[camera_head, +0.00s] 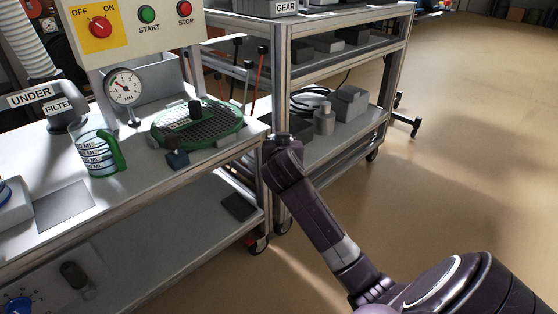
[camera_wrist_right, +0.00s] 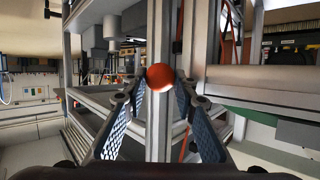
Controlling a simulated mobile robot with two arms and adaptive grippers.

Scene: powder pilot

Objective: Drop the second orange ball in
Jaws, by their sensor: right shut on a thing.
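In the right wrist view an orange ball (camera_wrist_right: 159,75) sits between the fingertips of my right gripper (camera_wrist_right: 161,85), which is shut on it. In the head view my right arm reaches in from the lower right, and its wrist ends beside the near right corner of the worktable. The ball and fingertips cannot be made out there. A round mesh sieve with a green rim (camera_head: 238,118) lies on the table left of my wrist, with a black knob (camera_head: 195,108) at its middle. No other orange ball is visible. My left gripper is out of view.
A clear measuring jug (camera_head: 95,155), a dial gauge (camera_head: 123,87) and a small dark blue block (camera_head: 177,160) are on or above the worktable (camera_head: 140,190). The control panel (camera_head: 140,30) overhangs it. A metal shelf cart (camera_head: 345,115) stands behind. Floor to the right is free.

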